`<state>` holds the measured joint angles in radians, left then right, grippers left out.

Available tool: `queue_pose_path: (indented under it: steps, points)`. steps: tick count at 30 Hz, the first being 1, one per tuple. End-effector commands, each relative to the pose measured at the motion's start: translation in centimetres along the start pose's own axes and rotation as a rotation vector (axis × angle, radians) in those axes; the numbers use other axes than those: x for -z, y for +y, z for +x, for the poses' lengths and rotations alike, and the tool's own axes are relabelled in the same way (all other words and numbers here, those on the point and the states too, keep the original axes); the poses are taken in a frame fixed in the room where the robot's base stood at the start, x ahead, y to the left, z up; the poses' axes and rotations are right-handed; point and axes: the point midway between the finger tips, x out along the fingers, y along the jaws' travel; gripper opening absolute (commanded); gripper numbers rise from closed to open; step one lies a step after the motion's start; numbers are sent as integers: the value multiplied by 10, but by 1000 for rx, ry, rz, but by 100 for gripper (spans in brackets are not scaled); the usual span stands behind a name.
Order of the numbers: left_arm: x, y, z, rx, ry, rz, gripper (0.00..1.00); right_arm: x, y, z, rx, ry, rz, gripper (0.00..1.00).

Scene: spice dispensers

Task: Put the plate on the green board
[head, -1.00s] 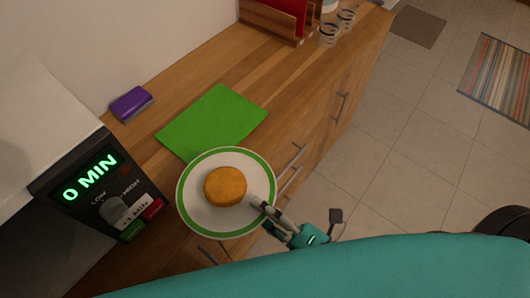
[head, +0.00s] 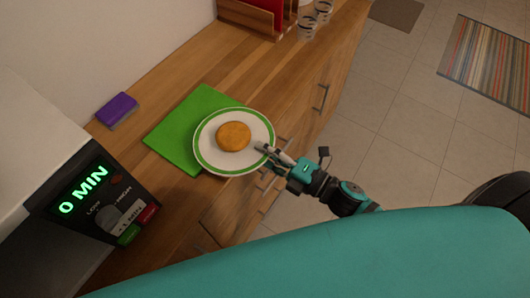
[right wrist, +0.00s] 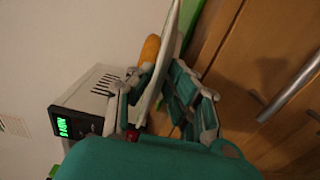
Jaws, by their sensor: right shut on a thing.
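My right gripper (head: 265,151) is shut on the near right rim of the white plate with a green ring (head: 258,125). A round golden-brown cake-like food (head: 233,137) lies on the plate. The green board (head: 176,136) lies flat on the wooden counter. In the head view the plate overlaps the right part of the board and hides it there. In the right wrist view the plate (right wrist: 168,62) is seen edge-on between my fingers, and a green strip of the board (right wrist: 207,42) shows beside it with a gap. My left gripper is out of view.
A microwave (head: 100,195) reading 0 MIN stands at the left. A purple sponge-like block (head: 117,109) lies behind the board. A wooden rack (head: 262,18) and glasses (head: 315,18) stand at the far end. The counter between is clear.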

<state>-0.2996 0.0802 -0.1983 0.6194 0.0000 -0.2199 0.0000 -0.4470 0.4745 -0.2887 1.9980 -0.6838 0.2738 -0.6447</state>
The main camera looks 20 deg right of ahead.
Motion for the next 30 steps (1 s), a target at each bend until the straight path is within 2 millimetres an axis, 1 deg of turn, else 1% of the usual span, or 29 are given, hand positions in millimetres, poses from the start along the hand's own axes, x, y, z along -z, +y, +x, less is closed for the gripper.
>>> queue_pose_path:
  steps: [4, 11, 12, 16, 17, 27, 30]
  points:
    - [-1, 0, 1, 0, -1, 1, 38, 0, -11, 0, -3, 0, 1, 0]
    - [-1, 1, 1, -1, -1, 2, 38, 1, -12, 0, -3, 1, -1, 0]
    - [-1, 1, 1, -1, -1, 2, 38, 1, -14, 0, 0, 0, -1, 20]
    - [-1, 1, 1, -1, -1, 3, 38, 1, -14, 0, 0, 0, 0, 37]
    - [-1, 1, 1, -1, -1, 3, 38, 1, -14, 0, 0, 0, 0, 38]
    - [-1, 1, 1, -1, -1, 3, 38, 1, -13, 0, -1, 1, 0, 38]
    - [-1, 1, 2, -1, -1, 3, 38, 1, -14, -4, -1, 1, 1, 38]
